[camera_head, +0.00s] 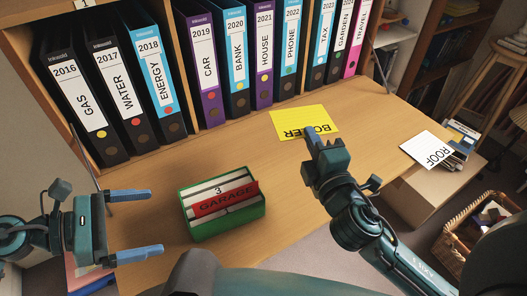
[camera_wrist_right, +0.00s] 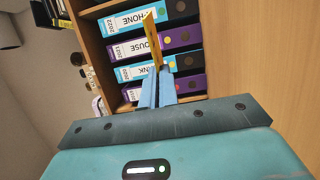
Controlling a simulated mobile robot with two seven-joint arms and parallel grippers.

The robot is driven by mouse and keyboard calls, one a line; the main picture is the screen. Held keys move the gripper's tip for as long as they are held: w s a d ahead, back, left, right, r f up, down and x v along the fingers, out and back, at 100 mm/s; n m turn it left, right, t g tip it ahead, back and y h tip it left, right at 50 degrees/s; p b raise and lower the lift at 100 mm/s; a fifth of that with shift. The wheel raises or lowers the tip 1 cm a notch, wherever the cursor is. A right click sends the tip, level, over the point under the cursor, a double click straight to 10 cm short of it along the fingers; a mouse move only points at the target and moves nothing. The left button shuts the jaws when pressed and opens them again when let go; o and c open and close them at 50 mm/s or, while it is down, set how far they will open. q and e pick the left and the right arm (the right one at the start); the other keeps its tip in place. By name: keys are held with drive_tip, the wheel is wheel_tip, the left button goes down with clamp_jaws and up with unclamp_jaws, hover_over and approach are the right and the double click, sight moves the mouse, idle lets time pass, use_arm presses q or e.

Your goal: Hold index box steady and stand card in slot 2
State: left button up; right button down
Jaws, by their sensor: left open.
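The green index box (camera_head: 228,228) stands on the desk with pale cards and a red GARAGE card (camera_head: 224,198) in it; a "3" shows on a pale tab. Its other slots are hard to make out. My left gripper (camera_head: 156,223) is open and empty, left of the box and apart from it. My right gripper (camera_head: 311,134) is shut on the yellow BOILER card (camera_head: 300,119), whose lettering is upside down in the head view. In the right wrist view the yellow card (camera_wrist_right: 152,38) shows nearly edge-on between the blue fingers (camera_wrist_right: 157,88). Its height above the desk is unclear.
Labelled binders (camera_head: 204,72) stand in a row along the back of the desk (camera_head: 160,180). A wicker basket (camera_head: 470,232) stands lower right. The desk between box and binders is clear.

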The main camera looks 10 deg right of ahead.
drive_tip(key=w+a+r+n+g+y, duration=0.3)
drive_tip(key=a+r+n+g+y, duration=0.4)
drive_tip(key=a+r+n+y, duration=0.5)
use_arm(q)
drive_tip(key=x, duration=1.2)
use_arm(e)
drive_tip(key=s+a+r+n+g+y, duration=0.1)
drive_tip(key=s+a+n+g+y, duration=0.1)
drive_tip(key=s+n+g+y, duration=0.3)
drive_tip(key=n+g, duration=0.4)
drive_tip(key=g, duration=0.7)
drive_tip(key=shift+s+r+n+g, duration=0.3)
drive_tip(key=shift+s+r, duration=0.1)
use_arm(q)
drive_tip(key=shift+c, duration=0.2)
